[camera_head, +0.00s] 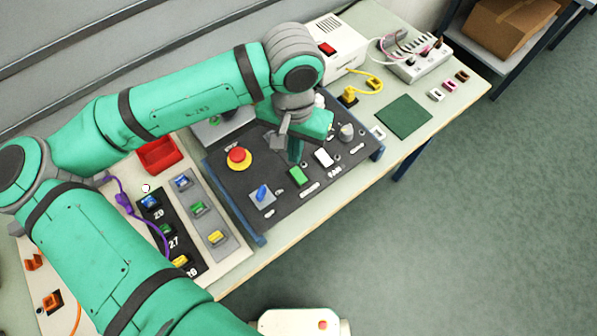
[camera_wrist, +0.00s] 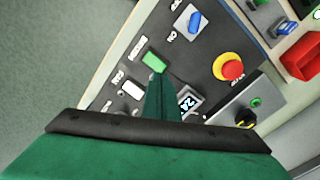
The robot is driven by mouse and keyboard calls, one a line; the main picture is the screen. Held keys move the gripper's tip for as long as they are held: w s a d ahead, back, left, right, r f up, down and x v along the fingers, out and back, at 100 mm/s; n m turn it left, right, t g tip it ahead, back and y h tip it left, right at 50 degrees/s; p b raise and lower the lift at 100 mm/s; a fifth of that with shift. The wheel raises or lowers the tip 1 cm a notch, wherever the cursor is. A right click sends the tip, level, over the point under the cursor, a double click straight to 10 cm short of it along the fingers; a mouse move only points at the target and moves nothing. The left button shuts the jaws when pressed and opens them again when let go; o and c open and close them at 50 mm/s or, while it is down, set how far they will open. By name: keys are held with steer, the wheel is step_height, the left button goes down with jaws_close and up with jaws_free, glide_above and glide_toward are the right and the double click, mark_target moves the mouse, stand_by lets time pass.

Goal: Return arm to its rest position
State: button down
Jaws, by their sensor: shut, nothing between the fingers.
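My green arm reaches across the head view from the left, bent at the elbow. My gripper (camera_head: 295,152) hangs over the dark control panel (camera_head: 228,182). It is shut and empty, with its fingers pointing down near the green rocker switch (camera_head: 300,175). In the wrist view the closed fingers (camera_wrist: 162,85) show above the panel, just below the green switch (camera_wrist: 154,62). I cannot tell whether the fingertips touch the panel. The fingers hide part of a small display marked 2A (camera_wrist: 190,102).
The panel carries a red emergency button (camera_head: 238,158), a blue switch (camera_head: 262,193) and a white switch (camera_head: 324,157). A switch board (camera_head: 225,240) and red tray (camera_head: 160,155) lie to the left. A white box (camera_head: 335,50) stands behind. Open floor is at the right.

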steer(key=shift+r, duration=0.7)
